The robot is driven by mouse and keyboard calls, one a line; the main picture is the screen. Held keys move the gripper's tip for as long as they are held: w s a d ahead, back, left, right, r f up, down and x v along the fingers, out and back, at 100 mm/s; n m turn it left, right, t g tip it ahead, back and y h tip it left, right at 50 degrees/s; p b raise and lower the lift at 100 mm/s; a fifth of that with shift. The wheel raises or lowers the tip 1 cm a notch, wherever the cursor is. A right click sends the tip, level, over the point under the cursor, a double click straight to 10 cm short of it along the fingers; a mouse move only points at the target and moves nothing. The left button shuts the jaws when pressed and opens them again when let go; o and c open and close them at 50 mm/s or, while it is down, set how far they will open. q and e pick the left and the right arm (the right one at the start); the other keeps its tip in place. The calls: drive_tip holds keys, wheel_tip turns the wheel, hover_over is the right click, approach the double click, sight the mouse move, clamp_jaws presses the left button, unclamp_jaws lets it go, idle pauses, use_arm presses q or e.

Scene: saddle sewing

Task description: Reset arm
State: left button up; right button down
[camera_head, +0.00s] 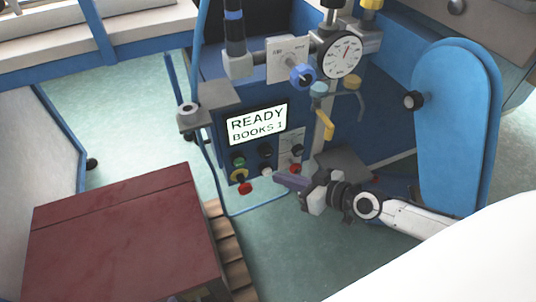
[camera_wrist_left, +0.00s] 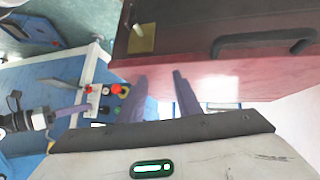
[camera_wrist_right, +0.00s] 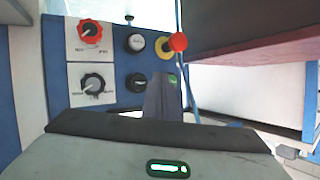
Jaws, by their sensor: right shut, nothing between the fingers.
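My right gripper (camera_head: 292,181) reaches in from the right in the head view, its purple fingers closed together and empty. It is in front of the blue machine's control panel, just right of the red button (camera_head: 245,188). In the right wrist view the closed fingers (camera_wrist_right: 163,98) overlap the lower right of the panel, below a yellow-ringed red button (camera_wrist_right: 177,42). My left gripper (camera_wrist_left: 163,95) shows in the left wrist view with its two purple fingers apart and nothing between them. I cannot make it out in the head view.
The machine's display (camera_head: 257,124) reads "READY BOOKS 1". A dial gauge (camera_head: 341,54) sits above it. A dark red box (camera_head: 115,235) stands at lower left; a dark handle (camera_wrist_left: 262,40) shows in the left wrist view. A blue rounded panel (camera_head: 457,125) stands at right. Green floor is open at left.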

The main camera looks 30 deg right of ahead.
idle(0.5)
